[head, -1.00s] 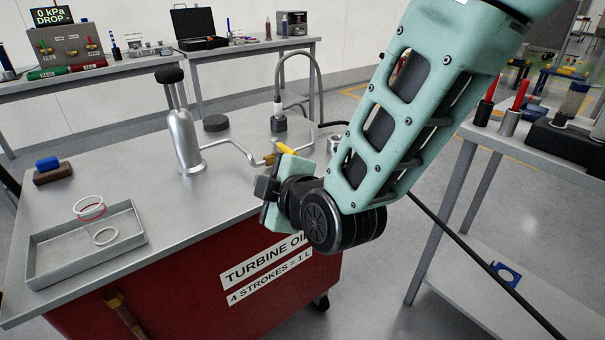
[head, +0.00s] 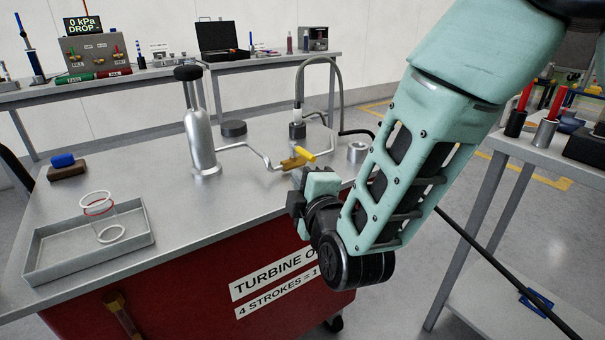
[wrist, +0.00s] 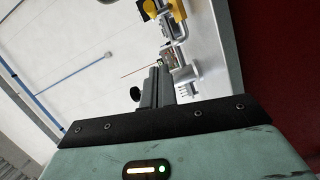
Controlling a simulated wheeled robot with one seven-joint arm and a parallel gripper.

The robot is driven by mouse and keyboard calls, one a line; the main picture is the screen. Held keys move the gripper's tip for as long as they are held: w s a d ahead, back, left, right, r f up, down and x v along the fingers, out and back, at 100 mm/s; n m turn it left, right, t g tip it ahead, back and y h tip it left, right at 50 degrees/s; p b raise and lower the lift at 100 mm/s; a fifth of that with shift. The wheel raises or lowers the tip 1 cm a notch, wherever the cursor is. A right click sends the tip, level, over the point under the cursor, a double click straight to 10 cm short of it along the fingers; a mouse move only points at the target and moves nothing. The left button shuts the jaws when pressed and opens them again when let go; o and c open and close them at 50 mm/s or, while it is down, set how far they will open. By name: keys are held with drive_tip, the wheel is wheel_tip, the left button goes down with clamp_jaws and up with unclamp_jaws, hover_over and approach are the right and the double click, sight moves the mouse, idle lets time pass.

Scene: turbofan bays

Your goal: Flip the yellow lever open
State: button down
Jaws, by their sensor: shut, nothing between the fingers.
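The yellow lever (head: 305,155) sits on a brass valve (head: 292,163) in the bent metal pipe on top of the red cart. It points up and left-to-right across the valve, slanted to the pipe. My gripper (head: 298,192) is just in front of the valve, near the cart's edge, apart from the lever. Its fingers are shut and empty. In the wrist view, the shut fingers (wrist: 155,82) point towards the cart top, and yellow parts of the valve and lever (wrist: 178,10) show at the top edge.
A silver pump bottle (head: 200,143) stands left of the pipe. A black puck (head: 233,129), a hose fitting (head: 297,130) and a silver cup (head: 357,152) are nearby. A grey tray (head: 50,255) with rings lies front left. The cart top's middle is clear.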

sight(305, 154)
drive_tip(key=x, duration=0.8)
drive_tip(key=shift+w, duration=0.25)
drive_tip(key=shift+w+d+f+p, duration=0.15)
drive_tip(key=shift+w+d, duration=0.2)
drive_tip(key=shift+d, duration=0.15)
drive_tip(key=shift+w+d+f+p, duration=0.1)
drive_tip(key=shift+w+d+p, duration=0.05)
drive_tip(key=shift+w+d, duration=0.3)
drive_tip(key=shift+w+d+f, duration=0.15)
drive_tip(key=shift+w+d, duration=0.15)
drive_tip(key=shift+d, duration=0.25)
